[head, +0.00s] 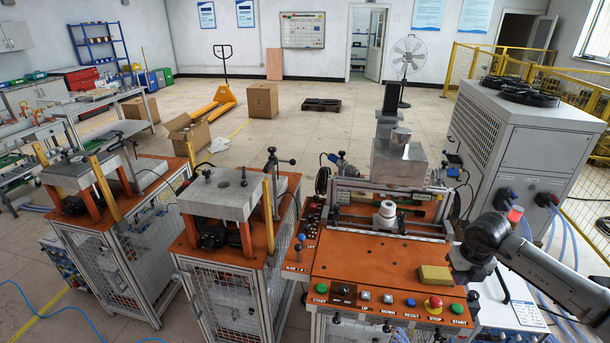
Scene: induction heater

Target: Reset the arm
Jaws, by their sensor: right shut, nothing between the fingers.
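My right arm (548,277) comes in from the right edge, and its dark wrist (487,234) is over the right end of the orange workbench (350,262). My right gripper (464,268) is small and dark here; it is shut and empty, at the bench's right edge. A yellow block (435,275) lies on the bench just left of the gripper, and I cannot tell whether they touch. My left arm and gripper are not in view.
The induction heater (400,163) stands at the back of the bench, with a white round part (387,212) in front. A row of buttons, including a red stop button (435,303), lines the front. A large chiller (522,130) stands right. Two press stations (228,190) (85,172) stand left.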

